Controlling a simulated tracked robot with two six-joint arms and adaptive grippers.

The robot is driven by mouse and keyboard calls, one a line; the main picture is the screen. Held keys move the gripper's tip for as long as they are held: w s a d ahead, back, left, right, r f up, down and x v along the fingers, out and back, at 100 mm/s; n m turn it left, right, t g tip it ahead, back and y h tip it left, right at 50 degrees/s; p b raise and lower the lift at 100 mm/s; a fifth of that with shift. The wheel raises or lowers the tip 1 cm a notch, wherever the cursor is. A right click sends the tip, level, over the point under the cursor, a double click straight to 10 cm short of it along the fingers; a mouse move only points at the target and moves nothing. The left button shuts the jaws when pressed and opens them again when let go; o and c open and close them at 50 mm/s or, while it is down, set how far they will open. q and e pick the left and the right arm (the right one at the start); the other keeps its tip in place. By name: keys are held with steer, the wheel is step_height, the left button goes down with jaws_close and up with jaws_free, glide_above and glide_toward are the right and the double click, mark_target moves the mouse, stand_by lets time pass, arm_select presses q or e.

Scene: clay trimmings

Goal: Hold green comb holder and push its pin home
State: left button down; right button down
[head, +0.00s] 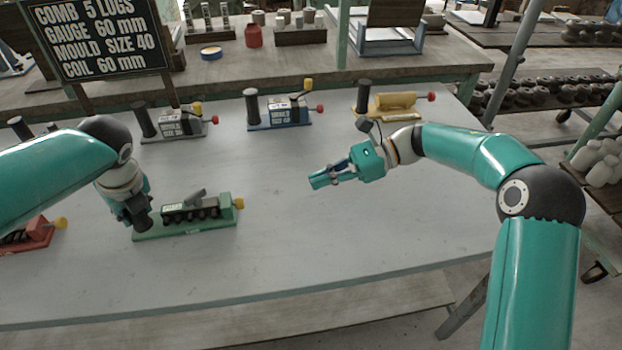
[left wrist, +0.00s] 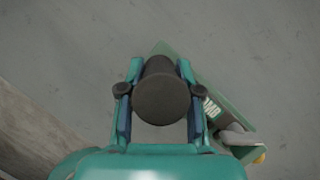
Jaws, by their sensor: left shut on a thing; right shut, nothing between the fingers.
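The green comb holder (head: 190,229) lies on the grey table at the left. It carries a dark toothed comb, a grey lever and a yellow knob (head: 239,203) at its right end. My left gripper (head: 140,222) is at the holder's left end, shut on a dark round post (left wrist: 162,98), which shows between its fingers in the left wrist view. Part of the green base (left wrist: 238,125) shows right of the fingers there. My right gripper (head: 318,181) is shut and empty, apart from the holder to its right, above the table. I cannot make out which part is the pin.
Grey (head: 173,127), blue (head: 278,111) and yellow (head: 392,103) holders stand along the table's back. A red holder (head: 32,238) is at the far left. A black sign (head: 98,38) stands behind. The table is clear between the green holder and my right gripper.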

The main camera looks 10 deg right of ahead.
arm_select(q)
steer(key=c, duration=0.7)
jaws_free()
steer(key=shift+r, duration=0.15)
